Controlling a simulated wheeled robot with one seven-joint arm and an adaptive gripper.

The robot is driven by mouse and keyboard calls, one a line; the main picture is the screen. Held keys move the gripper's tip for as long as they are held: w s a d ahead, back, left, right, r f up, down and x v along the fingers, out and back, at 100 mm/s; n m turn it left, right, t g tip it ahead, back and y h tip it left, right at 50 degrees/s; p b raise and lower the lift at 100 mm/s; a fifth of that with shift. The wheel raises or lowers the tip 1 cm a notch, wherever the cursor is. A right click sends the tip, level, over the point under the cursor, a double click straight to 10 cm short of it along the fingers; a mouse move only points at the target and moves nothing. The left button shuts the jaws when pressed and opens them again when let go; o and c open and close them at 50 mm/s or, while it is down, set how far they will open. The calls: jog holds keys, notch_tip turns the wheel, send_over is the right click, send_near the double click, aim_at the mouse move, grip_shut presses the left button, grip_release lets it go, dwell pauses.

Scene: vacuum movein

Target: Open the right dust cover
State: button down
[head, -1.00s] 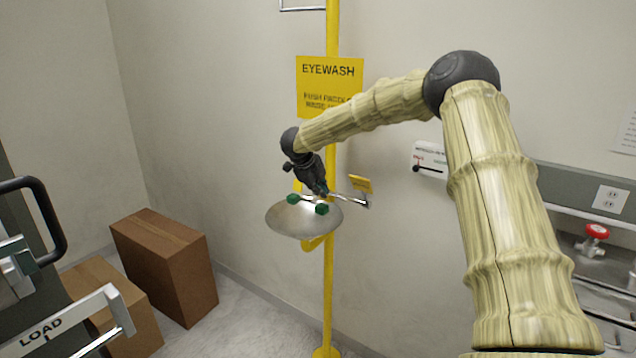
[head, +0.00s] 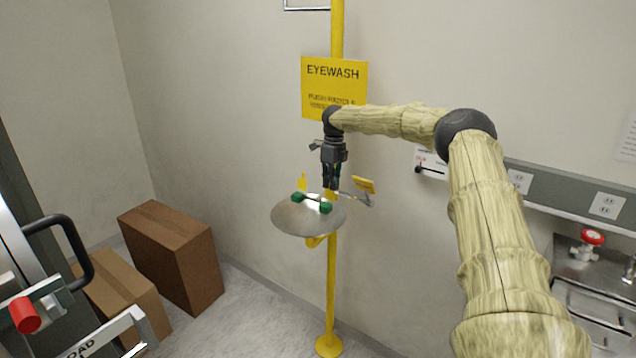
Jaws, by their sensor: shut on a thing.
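The eyewash station has a round metal bowl (head: 290,217) on a yellow pole (head: 332,275). Two green dust covers sit over the bowl: the left cover (head: 298,197) and the right cover (head: 325,206). Both look closed, though they are small in view. My gripper (head: 331,186) points down just above the right side of the bowl, beside the right cover. Its fingers are close together; what lies between them is too small to make out. A yellow push paddle (head: 365,185) stands to the right of the bowl.
A yellow eyewash sign (head: 334,75) hangs on the wall behind my arm. Two cardboard boxes, one tall (head: 180,255) and one lower (head: 122,297), stand at left. A red-handled valve (head: 592,237) is at right. Floor below the bowl is clear.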

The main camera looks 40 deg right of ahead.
jog(key=shift+d+y, duration=0.2)
jog(key=shift+y, duration=0.1)
jog(key=shift+w, duration=0.1)
jog(key=c, duration=1.6)
grip_release()
jog(key=shift+f, duration=0.1)
jog(key=shift+c, duration=0.2)
notch_tip(320, 180, up, 7)
jog(key=d, duration=0.1)
jog(key=shift+w+r, duration=0.2)
jog(key=shift+f, duration=0.1)
